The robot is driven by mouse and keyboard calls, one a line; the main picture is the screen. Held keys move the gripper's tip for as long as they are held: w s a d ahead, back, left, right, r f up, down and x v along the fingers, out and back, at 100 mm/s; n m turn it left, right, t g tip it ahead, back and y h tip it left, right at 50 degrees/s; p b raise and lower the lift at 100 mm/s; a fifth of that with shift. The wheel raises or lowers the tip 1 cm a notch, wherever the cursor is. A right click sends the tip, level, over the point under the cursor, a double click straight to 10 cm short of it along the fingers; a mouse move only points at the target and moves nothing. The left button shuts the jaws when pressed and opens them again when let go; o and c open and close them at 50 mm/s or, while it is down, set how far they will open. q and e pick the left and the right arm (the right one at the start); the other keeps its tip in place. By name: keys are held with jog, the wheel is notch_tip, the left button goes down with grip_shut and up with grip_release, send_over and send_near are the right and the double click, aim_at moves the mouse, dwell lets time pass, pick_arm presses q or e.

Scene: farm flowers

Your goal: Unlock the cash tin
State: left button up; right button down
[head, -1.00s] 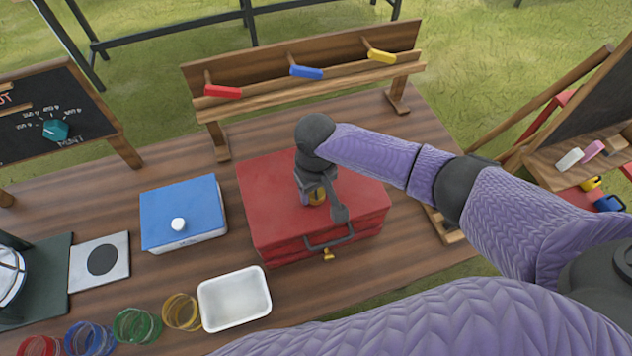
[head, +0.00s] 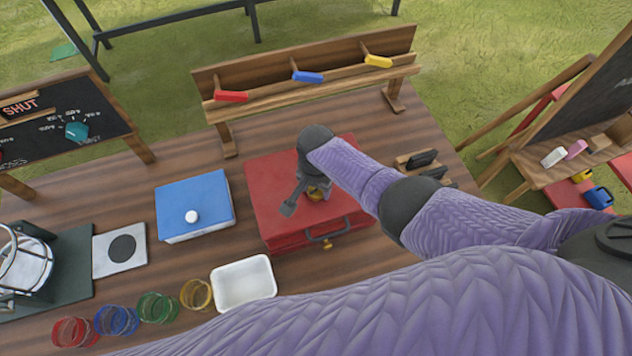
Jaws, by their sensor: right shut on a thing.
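The red cash tin (head: 277,213) stands shut on the wooden table, with a dark carrying handle and a small brass catch (head: 327,245) on its front. My right gripper (head: 316,190) points down onto the tin's lid. It is shut on a small round brass piece (head: 318,194), partly hidden by the gripper; I cannot tell whether this is a key or a lock knob. A dark flat part at the gripper sticks out to the lower left. My left gripper is not in view.
A blue-lidded box (head: 191,206) and a white tray (head: 243,283) stand left of the tin. Coloured rings line the front left. A wooden rack (head: 310,85) with coloured tags stands behind. Dark items in a wooden holder (head: 422,163) sit right of the tin.

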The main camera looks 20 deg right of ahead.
jog(key=m+p, duration=0.1)
jog(key=m, duration=0.3)
jog(key=shift+m, duration=0.6)
jog(key=shift+c, duration=0.5)
grip_release()
notch_tip(320, 180, up, 10)
jog(key=p, duration=0.7)
